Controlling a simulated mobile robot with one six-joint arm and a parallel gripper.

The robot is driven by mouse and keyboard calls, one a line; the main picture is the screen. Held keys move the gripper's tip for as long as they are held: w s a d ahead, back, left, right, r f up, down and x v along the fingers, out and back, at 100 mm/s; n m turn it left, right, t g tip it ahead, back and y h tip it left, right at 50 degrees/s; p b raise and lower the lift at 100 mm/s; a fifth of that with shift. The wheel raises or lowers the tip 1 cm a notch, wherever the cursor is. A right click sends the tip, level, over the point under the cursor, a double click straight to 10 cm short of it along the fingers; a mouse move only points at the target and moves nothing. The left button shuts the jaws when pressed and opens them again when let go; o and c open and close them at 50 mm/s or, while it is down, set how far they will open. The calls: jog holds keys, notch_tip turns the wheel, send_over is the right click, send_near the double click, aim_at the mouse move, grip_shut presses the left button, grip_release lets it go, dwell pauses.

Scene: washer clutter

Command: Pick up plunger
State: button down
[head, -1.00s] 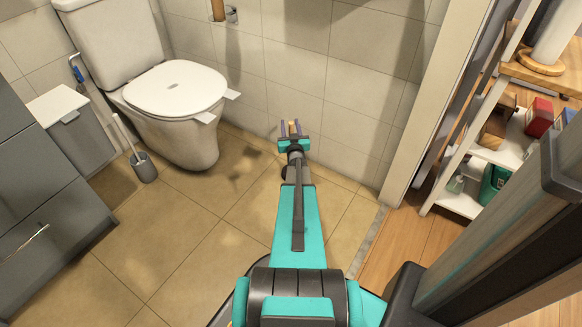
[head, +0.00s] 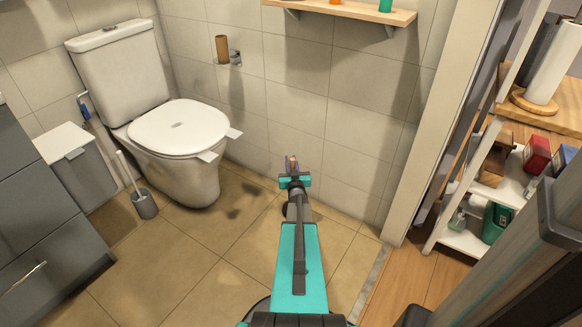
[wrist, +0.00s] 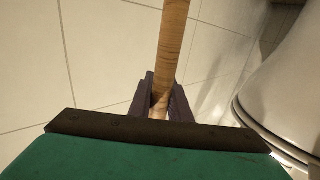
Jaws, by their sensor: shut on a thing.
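The plunger shows as a light wooden handle (wrist: 173,45) in the wrist view, running up from between the fingers to the top edge. My gripper (wrist: 163,98) is shut on this handle, with a dark purple finger on each side. In the head view, my gripper (head: 292,167) is near the tiled wall, right of the toilet, with a small bit of the wooden handle (head: 294,160) between its fingers. The plunger's cup is not visible in either view.
The toilet (head: 180,130) stands left of my gripper, with a toilet brush (head: 145,203) and grey bin (head: 75,165) beyond. A wall shelf (head: 345,14) is above. A doorway post (head: 433,120) and white rack (head: 460,240) stand right. Tiled floor (head: 190,265) is open at front left.

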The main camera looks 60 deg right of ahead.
jog(key=r, duration=0.1)
jog(key=r+p, duration=0.1)
jog(key=shift+s+a+r, duration=0.15)
jog(key=shift+a+r, duration=0.05)
jog(key=shift+r, duration=0.1)
jog(key=s+d+r+p+v, duration=0.1)
jog(key=p+v, duration=0.1)
jog(key=v, duration=1.3)
jog(key=shift+s+p, duration=0.4)
